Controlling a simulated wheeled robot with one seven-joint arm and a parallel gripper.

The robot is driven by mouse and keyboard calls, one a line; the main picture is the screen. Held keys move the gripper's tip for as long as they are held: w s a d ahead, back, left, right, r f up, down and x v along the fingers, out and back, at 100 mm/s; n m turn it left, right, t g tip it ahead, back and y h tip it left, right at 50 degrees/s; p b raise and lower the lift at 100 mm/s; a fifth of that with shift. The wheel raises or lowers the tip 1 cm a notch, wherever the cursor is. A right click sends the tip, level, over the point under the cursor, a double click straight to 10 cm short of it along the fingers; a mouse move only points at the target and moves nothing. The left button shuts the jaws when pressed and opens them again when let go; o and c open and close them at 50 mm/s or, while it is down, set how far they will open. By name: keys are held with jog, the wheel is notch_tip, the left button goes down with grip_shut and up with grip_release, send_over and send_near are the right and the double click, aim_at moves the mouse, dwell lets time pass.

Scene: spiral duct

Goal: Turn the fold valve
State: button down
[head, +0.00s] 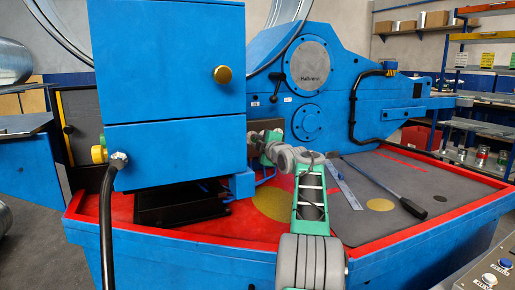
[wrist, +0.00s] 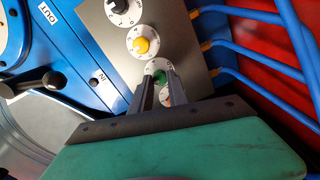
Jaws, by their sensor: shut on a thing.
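In the wrist view, a grey valve panel (wrist: 182,50) carries a row of knobs on white dials: a black one (wrist: 119,8), a yellow one (wrist: 141,45), a green one (wrist: 158,76) and a partly hidden red one (wrist: 167,97). My gripper (wrist: 160,78) has its two fingers on either side of the green knob and is shut on it. Labels are too small to read, so I cannot tell which is the fold valve. In the head view, my gripper (head: 266,142) reaches behind the blue cabinet's right edge; the knobs are hidden there.
Blue hoses (wrist: 255,47) leave the panel's right side. A black-handled lever (wrist: 45,81) stands left of it. In the head view, the large blue cabinet (head: 170,70) stands left of my arm. A steel ruler (head: 343,186) and a long black-handled tool (head: 385,185) lie on the grey mat.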

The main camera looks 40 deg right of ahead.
jog(key=shift+n, duration=0.5)
jog(key=c, duration=1.3)
grip_release()
jog(key=v, duration=0.7)
jog(key=shift+s+a+b, duration=0.15)
jog(key=shift+s+b, duration=0.2)
jog(key=shift+s, duration=0.05)
